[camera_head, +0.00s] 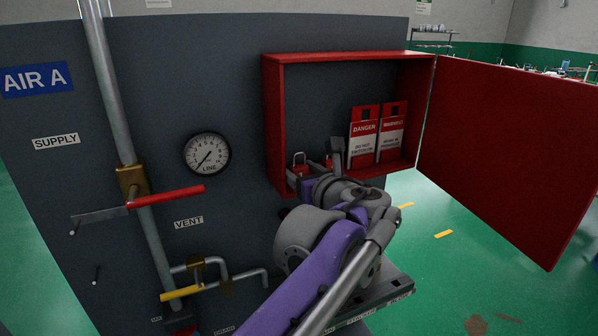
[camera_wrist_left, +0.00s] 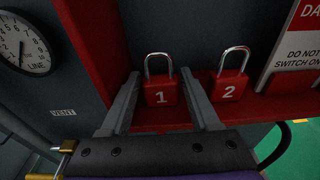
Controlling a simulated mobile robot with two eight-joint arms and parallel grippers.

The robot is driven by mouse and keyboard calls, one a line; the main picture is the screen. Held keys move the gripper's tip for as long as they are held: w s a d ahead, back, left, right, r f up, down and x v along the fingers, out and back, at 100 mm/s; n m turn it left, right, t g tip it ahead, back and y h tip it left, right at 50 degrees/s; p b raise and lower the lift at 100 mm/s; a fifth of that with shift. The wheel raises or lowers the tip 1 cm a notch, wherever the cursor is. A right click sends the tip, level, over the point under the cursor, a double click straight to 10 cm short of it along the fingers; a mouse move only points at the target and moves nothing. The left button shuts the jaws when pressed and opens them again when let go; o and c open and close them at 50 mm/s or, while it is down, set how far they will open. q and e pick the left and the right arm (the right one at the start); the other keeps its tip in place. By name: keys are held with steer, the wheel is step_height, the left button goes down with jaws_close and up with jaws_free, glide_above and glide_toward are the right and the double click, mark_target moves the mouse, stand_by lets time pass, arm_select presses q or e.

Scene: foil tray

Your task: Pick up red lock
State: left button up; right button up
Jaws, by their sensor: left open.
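Two red padlocks with silver shackles stand in the open red cabinet (camera_head: 272,110). In the left wrist view, lock 1 (camera_wrist_left: 160,92) is between the spread fingers of my left gripper (camera_wrist_left: 161,74), and lock 2 (camera_wrist_left: 230,86) is just right of the right finger. The gripper is open; whether a finger touches lock 1 I cannot tell. My right gripper is not in view.
Red and white danger tags (camera_head: 363,138) stand at the cabinet's right side. Its red door (camera_head: 510,150) is swung open to the right. Left on the dark panel are a pressure gauge (camera_head: 207,154), a pipe and a red valve handle (camera_head: 166,196).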

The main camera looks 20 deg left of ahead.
mark_target(294, 165)
arm_select(q)
steer(key=x, duration=0.3)
steer(key=shift+w, duration=0.1)
jaws_close()
steer(key=shift+r, duration=0.1)
